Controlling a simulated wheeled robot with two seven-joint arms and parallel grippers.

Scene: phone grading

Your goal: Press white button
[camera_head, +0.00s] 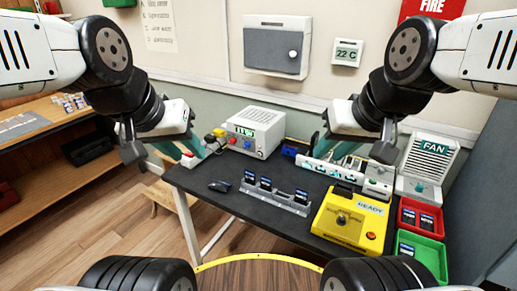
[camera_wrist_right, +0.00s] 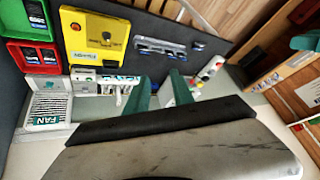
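A white instrument box (camera_head: 257,132) with a green display stands at the back of the dark table. Its front has a red knob, a blue knob and a pale round one at the right. Small button units stand left of it: a red-topped white one (camera_head: 188,159), a yellow-topped one (camera_head: 219,133) and a pale one between (camera_head: 210,139). Which is the white button is unclear. My left gripper (camera_head: 178,152) is open and empty near these units; contact cannot be told. My right gripper (camera_head: 352,153) is open above the back right; its parted teal fingers show in the right wrist view (camera_wrist_right: 160,88).
A yellow READY fixture (camera_head: 345,222), a phone rack (camera_head: 275,199), a FAN unit (camera_head: 428,163), a red bin (camera_head: 438,231) and a green bin (camera_head: 432,262) occupy the table. A dark mouse-like object (camera_head: 219,186) lies front left. A wooden shelf (camera_head: 60,140) stands at left.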

